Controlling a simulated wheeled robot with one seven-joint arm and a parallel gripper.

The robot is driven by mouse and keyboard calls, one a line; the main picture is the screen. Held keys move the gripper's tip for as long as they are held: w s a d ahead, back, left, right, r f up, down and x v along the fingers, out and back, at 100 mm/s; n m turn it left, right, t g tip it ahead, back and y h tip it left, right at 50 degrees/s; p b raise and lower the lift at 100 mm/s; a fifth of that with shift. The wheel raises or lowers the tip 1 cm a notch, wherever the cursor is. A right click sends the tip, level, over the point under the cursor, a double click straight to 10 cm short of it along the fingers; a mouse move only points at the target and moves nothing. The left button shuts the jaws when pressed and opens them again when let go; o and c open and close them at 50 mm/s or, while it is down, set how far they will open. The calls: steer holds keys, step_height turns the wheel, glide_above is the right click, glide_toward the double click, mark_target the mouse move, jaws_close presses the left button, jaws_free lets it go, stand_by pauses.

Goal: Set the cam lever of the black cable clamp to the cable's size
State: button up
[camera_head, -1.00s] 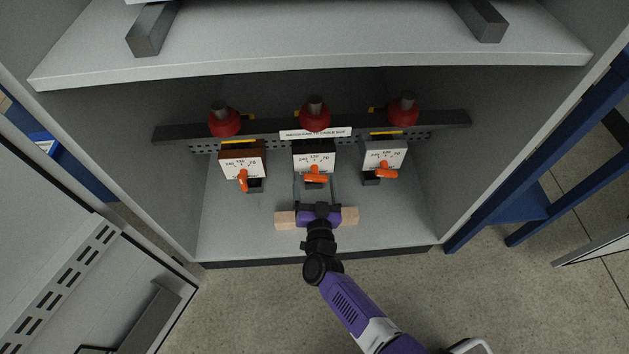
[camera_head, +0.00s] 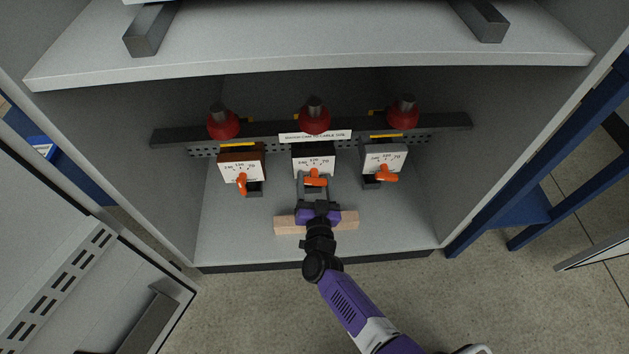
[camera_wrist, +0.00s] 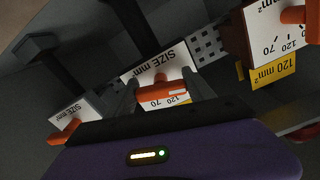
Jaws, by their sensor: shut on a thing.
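The black cable clamp (camera_head: 299,161) is the middle of three clamps on the rail. Its white dial face (camera_head: 313,162) carries size numbers. Its orange cam lever (camera_head: 316,182) lies below the face, roughly sideways in the head view. My gripper (camera_head: 313,184) reaches it from the front and is shut on this lever. In the wrist view the lever (camera_wrist: 172,91) sits between the two dark fingers. The fingers partly hide the lever and the lower dial, so its exact setting cannot be read. A red-collared cable (camera_head: 314,119) stands above the clamp.
A brown clamp (camera_head: 227,157) stands left and a grey clamp (camera_head: 370,150) right, each with an orange lever. A yellow 120 mm² tag (camera_wrist: 272,68) shows beside a neighbouring dial. A wooden bar (camera_head: 285,225) lies below my gripper. The shelf (camera_head: 310,55) overhangs; side walls bound the space.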

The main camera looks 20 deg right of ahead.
steer(key=m, duration=0.3)
steer(key=shift+m, duration=0.3)
steer(key=shift+a+m+b, duration=0.15)
steer(key=shift+m+b, duration=0.25)
steer(key=shift+m, duration=1.6)
steer(key=o, duration=1.4)
steer(key=shift+r, duration=0.1)
